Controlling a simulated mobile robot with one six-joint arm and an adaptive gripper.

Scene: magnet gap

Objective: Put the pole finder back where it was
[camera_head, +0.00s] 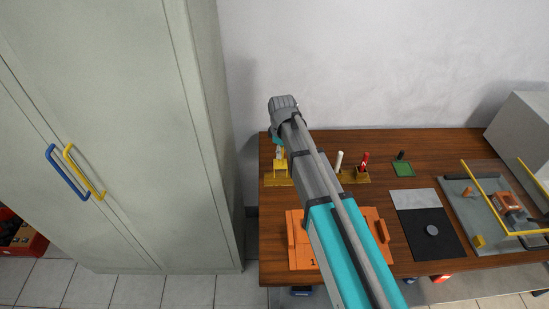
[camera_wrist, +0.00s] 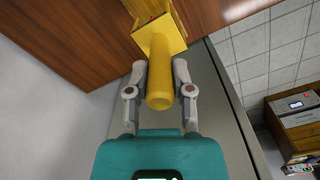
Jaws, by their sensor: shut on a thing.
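My gripper (camera_wrist: 161,75) is shut on the round yellow handle of a tool, apparently the pole finder (camera_wrist: 160,85). In the wrist view the handle lies between both fingers and runs up to a wider yellow block (camera_wrist: 158,35). In the head view my gripper (camera_head: 279,152) is at the far left of the wooden table. The yellow tool (camera_head: 277,167) shows just below it, over or on a flat yellowish base (camera_head: 278,182). I cannot tell whether the tool touches that base. My arm hides part of the table's middle.
To the right stand a holder (camera_head: 354,177) with a white and a red piece, and a green base (camera_head: 403,169) with a dark peg. An orange board (camera_head: 299,245), a black mat (camera_head: 425,245) and a grey tray with yellow rails (camera_head: 475,225) lie nearer. A tall cabinet (camera_head: 120,120) stands left.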

